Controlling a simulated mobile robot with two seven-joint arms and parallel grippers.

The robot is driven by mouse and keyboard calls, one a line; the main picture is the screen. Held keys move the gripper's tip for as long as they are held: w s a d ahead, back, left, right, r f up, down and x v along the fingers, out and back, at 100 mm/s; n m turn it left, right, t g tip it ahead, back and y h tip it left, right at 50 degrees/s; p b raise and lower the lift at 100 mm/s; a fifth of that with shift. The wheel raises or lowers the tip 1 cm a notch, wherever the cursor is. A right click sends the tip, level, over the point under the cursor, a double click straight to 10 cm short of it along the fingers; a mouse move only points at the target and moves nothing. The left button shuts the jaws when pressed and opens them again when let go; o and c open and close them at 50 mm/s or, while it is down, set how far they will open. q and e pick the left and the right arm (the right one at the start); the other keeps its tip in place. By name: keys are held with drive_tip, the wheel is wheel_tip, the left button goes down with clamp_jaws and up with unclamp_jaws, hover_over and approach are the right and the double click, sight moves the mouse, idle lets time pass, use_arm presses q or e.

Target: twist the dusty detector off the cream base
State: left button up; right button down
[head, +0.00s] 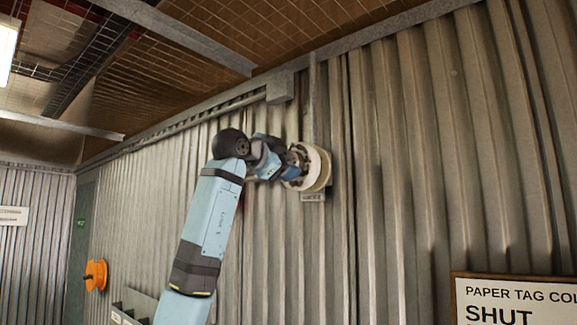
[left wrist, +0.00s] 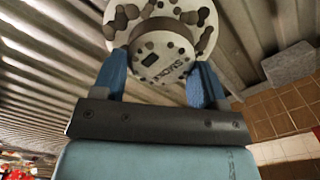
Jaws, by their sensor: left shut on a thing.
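The dusty detector (left wrist: 162,58) is a round pale disc with dark marks and upside-down lettering like "SMOKE". It fills the top middle of the left wrist view. My left gripper (left wrist: 164,84) has its two blue fingers on either side of the detector's raised hub and is shut on it. In the head view my left gripper (head: 291,171) reaches the detector (head: 307,163) from the left. The cream base (head: 325,170) shows as a rim behind the detector, against the corrugated wall. A small label plate sits just below it. My right gripper is not in view.
A corrugated metal wall (head: 420,170) runs behind the base. A grey box (head: 280,88) and conduit sit above. A paper tag sign (head: 515,300) stands at the lower right, and an orange reel (head: 96,275) hangs at the far left.

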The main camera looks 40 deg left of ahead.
use_arm(q)
drive_tip(key=shift+s+a+b, duration=0.1)
drive_tip(key=shift+s+b, duration=0.4)
drive_tip(key=shift+s, duration=0.95)
